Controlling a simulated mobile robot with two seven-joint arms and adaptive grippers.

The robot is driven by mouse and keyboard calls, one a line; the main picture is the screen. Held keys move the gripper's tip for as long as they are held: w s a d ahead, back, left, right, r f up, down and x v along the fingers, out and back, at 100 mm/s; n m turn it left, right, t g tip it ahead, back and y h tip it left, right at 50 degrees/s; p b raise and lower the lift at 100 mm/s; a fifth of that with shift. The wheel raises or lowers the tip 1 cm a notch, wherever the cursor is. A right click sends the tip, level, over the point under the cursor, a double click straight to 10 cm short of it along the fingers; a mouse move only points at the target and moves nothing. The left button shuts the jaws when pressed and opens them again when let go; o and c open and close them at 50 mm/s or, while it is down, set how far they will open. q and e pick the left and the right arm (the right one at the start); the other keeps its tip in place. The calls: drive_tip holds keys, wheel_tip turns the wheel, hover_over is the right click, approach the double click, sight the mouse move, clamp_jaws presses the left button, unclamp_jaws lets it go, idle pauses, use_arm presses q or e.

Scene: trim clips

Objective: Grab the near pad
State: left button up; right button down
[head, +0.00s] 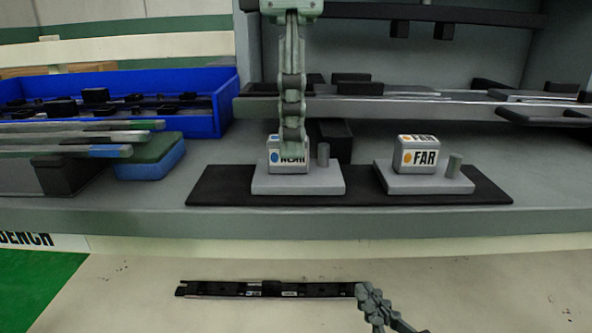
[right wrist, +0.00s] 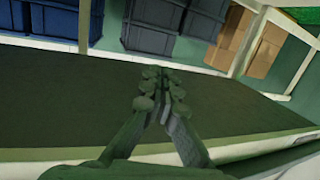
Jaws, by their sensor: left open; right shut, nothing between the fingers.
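The near pad (head: 275,157) is a small light block with a blue dot and a partly hidden label. It sits on a grey plate (head: 325,181) with a short peg, on the black mat (head: 222,186). My left gripper (head: 291,145) points down from above, open, its fingers overlapping the pad's top and front; I cannot tell whether they touch it. A similar pad marked FAR (head: 418,154), with an orange dot, sits on its own plate to the right. My right gripper (head: 366,291) is shut and empty, low in the head view; its fingertips also meet in the right wrist view (right wrist: 163,80).
A thin black trim strip (head: 230,289) lies in front of the bench, its right end by my right gripper in the picture. A blue bin (head: 225,105) and a green-and-blue block (head: 150,158) stand left. A shelf (head: 400,108) crosses behind the pads.

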sight(298, 160)
use_arm(q)
drive_tip(key=shift+f, duration=1.4)
clamp_jaws()
use_arm(e)
drive_tip(key=shift+a+r+t+y, duration=0.15)
drive_tip(key=shift+a+r+t, duration=0.15)
drive_tip(key=shift+r, duration=0.3)
drive_tip(key=shift+a+r+t+y, duration=0.2)
drive_tip(key=shift+r+t, duration=0.1)
drive_tip(key=shift+r, duration=0.25)
